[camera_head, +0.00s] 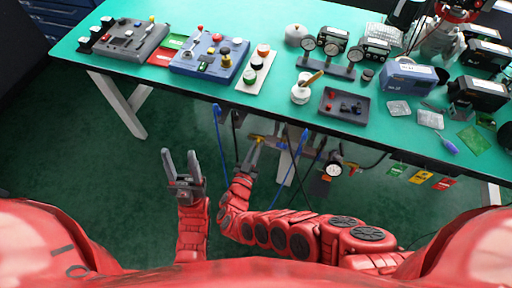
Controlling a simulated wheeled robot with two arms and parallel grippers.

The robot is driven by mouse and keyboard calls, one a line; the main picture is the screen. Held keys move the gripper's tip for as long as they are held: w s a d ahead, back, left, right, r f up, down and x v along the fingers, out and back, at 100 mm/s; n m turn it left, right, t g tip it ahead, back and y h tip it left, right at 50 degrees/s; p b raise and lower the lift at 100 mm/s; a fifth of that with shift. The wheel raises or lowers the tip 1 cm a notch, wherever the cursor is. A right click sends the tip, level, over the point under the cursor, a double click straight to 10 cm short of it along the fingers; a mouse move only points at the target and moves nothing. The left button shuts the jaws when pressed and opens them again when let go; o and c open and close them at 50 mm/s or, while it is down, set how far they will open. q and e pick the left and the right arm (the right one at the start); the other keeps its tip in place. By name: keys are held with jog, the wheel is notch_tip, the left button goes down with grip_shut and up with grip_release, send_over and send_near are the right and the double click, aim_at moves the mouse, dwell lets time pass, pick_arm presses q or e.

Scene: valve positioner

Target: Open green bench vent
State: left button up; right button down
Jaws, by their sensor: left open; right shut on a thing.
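The bench with the green top (215,82) stands in front of me. Below its front edge is pipework with a small yellow handle (264,139), perhaps the vent's lever; I cannot tell for sure. My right gripper (255,146) is shut on this yellow handle, and its fingers hide part of it. My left gripper (180,160) is open and empty, fingers pointing up, over the floor to the left of the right gripper. A round gauge (333,169) hangs under the bench to the right of the handle.
Blue hoses (220,140) hang near the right gripper. Green (397,169), yellow (421,177) and red (444,184) tags hang under the front edge. A blue control box (210,55), a dark tray (345,105) and several instruments stand on the bench. The floor at left is clear.

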jog(key=shift+m, duration=0.5)
jog(key=shift+s+d+f+m+b, duration=0.1)
jog(key=shift+d+f+m+b, duration=0.15)
jog(key=shift+m+b, duration=2.65)
jog(key=shift+s+d+f+m+b, duration=0.1)
jog(key=shift+f+m+b, duration=0.15)
jog(key=shift+m+b, duration=2.6)
jog(key=shift+d+f+m+b, duration=0.2)
jog(key=shift+f+m+b, duration=0.05)
jog(key=shift+m+b, duration=2.65)
jog(key=c, duration=0.9)
grip_release()
jog(key=shift+r, duration=0.1)
